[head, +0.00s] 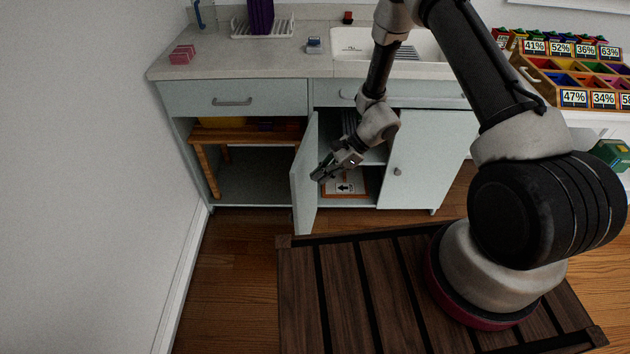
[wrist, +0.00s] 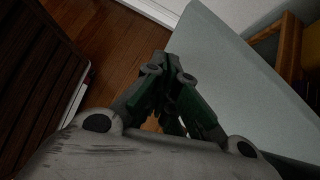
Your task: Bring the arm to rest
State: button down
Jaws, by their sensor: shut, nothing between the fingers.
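My arm reaches from the right of the head view down toward the cabinet. My gripper (head: 318,176) is shut and empty, in front of the cabinet near the open door (head: 305,178). In the wrist view my gripper (wrist: 180,120) shows its fingers together, with the pale door panel (wrist: 225,70) behind and to the right. I cannot tell whether the fingers touch the door.
The cabinet's right door (head: 425,160) looks shut. A box with an arrow label (head: 350,186) sits inside the open compartment. A wooden stool (head: 245,134) stands in the left bay. The counter (head: 200,68) and sink (head: 355,42) are above. Wood floor (head: 232,270) is clear at left.

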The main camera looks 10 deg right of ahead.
jog(key=s+v, duration=0.1)
jog(key=v, duration=0.8)
jog(key=s+d+r+n+g+h, duration=0.2)
jog(key=s+d+r+n+g, duration=0.15)
jog(key=s+n, duration=0.3)
jog(key=s+d+r+n+t+h, duration=0.2)
jog(key=s+d+r, duration=0.3)
jog(key=r, duration=0.6)
jog(key=s+d+r+n+t+h, duration=0.2)
jog(key=s+d+r+n+t, duration=0.2)
jog(key=r, duration=0.8)
jog(key=s+d+r+n+t+h, duration=0.3)
jog(key=s+d+r, duration=0.4)
jog(key=r, duration=0.5)
jog(key=shift+d+n, duration=0.55)
jog(key=shift+d, duration=0.1)
jog(key=shift+s, duration=0.15)
